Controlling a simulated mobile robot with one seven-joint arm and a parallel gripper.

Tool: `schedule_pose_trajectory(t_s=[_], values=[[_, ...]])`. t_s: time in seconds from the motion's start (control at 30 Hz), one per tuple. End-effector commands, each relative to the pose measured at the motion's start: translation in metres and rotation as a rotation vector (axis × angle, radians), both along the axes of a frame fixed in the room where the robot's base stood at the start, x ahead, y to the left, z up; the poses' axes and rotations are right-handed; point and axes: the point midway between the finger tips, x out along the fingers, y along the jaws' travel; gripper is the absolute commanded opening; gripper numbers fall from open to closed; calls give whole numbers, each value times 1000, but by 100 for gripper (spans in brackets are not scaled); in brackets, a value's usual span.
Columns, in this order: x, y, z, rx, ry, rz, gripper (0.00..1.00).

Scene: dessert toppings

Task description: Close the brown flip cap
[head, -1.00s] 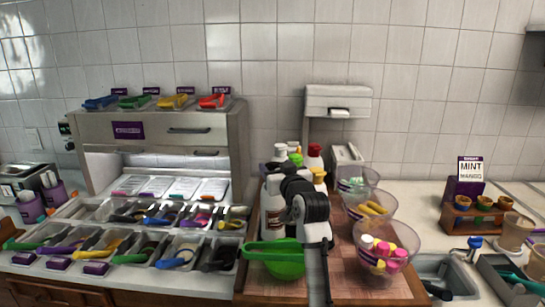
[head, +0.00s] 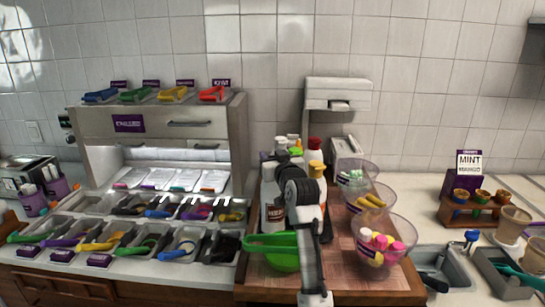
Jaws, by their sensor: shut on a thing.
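A white bottle with a brown label (head: 272,208) stands upright at the left front of the bottle group on the wooden board. Its top, where the brown flip cap sits, is hidden behind my dark gripper (head: 273,167). My gripper is shut at the top of this bottle, on what appears to be the cap. The fingers are small and mostly covered by my own arm, so whether the cap's lid is up or down cannot be seen.
Bottles with green, red and yellow-orange caps (head: 316,168) stand close behind and to the right. Clear bowls of toppings (head: 400,232) line the board's right side. Topping trays (head: 188,232) lie left.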

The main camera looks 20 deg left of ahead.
Motion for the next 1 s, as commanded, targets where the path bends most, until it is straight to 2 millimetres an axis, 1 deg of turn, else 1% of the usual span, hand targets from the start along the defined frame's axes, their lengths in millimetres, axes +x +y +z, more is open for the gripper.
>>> schedule_pose_trajectory(t_s=[0.17,0.33,0.73,1.0], values=[[0,0,-4,11,-13,1,16],[-2,-1,-10,57,-71,1,16],[-7,-5,-14,178,-223,2,16],[-9,-7,-13,239,-300,1,16]])
